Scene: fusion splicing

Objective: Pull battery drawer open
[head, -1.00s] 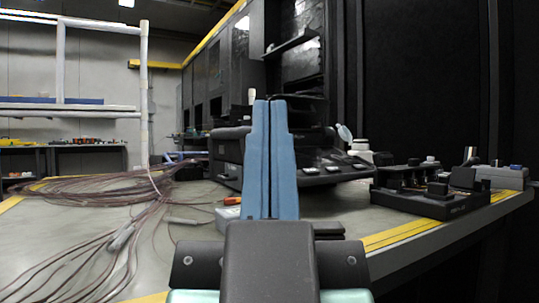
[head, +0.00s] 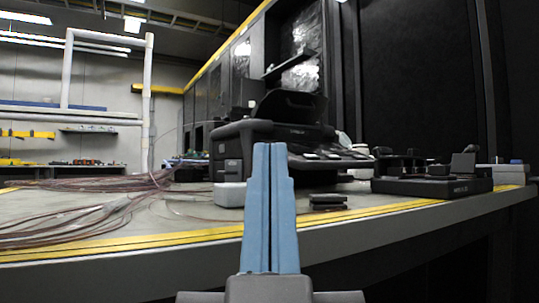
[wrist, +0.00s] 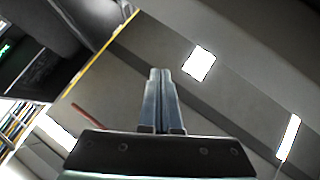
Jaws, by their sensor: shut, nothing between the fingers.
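The black fusion splicer (head: 228,142) stands on the bench, in the middle of the head view. Its left side has a panel with small markings low down. I cannot tell whether this is the battery drawer, and no drawer stands visibly open. My gripper (head: 270,145) has two blue-grey fingers pressed together with nothing between them. In the head view they point up in front of the bench and cover part of the splicer's lower front. The gripper also shows in the wrist view (wrist: 160,72), shut and apart from anything there.
The bench (head: 365,226) has a yellow-striped front edge. Coiled brown cables (head: 95,205) lie on its left. Small black blocks (head: 328,201) lie right of my fingers. A black fixture (head: 432,184) and a grey box (head: 508,174) stand at the right.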

